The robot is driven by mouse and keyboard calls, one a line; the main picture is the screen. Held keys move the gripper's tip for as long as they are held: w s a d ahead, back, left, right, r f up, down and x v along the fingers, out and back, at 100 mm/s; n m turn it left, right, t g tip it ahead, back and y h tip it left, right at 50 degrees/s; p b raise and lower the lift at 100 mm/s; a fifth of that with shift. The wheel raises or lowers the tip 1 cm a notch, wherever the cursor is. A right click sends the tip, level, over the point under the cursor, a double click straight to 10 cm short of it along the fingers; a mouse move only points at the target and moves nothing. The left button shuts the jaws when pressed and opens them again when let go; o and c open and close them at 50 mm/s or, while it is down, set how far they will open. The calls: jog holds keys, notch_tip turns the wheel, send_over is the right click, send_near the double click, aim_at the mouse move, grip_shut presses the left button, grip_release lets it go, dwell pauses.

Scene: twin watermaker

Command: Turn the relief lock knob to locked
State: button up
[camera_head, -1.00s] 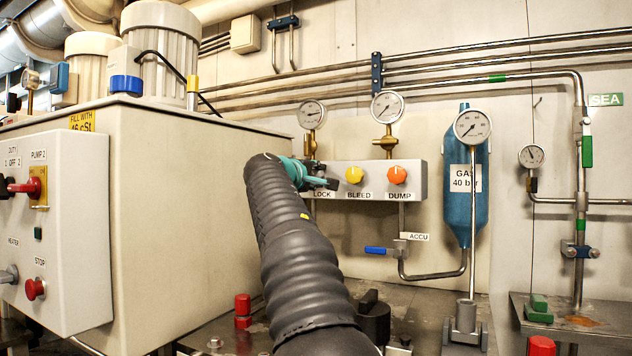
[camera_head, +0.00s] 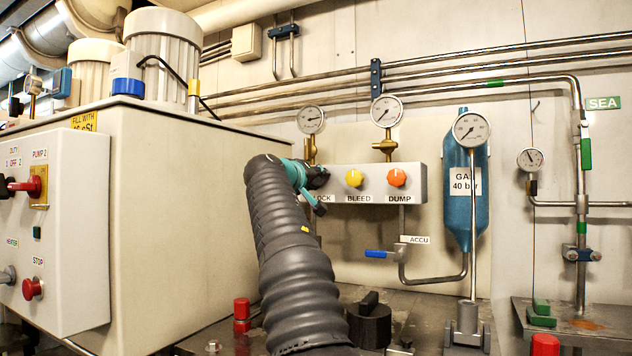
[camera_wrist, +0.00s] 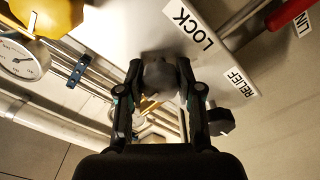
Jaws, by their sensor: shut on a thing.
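The lock knob (camera_wrist: 160,82) is a dark round knob on the pale valve panel, beside the LOCK label (camera_wrist: 193,25) in the wrist view. My gripper (camera_wrist: 160,74) is shut on it, with one finger on each side. In the head view my gripper (camera_head: 310,184) is at the left end of the panel (camera_head: 412,185). The arm and gripper cover part of the LOCK label and much of the knob there. The pointer of the knob cannot be made out.
The yellow BLEED knob (camera_head: 354,178) and orange DUMP knob (camera_head: 397,178) are just to the right. Gauges (camera_head: 311,120) stand above the panel. A large beige tank (camera_head: 190,220) is close on the left. In the wrist view another black knob (camera_wrist: 220,121) is near the RELIEF label (camera_wrist: 242,83).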

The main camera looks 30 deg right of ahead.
grip_shut()
jog(key=o, duration=1.2)
grip_release()
jog(key=shift+c, duration=0.2)
jog(key=shift+a, duration=0.1)
jog(key=v, duration=1.2)
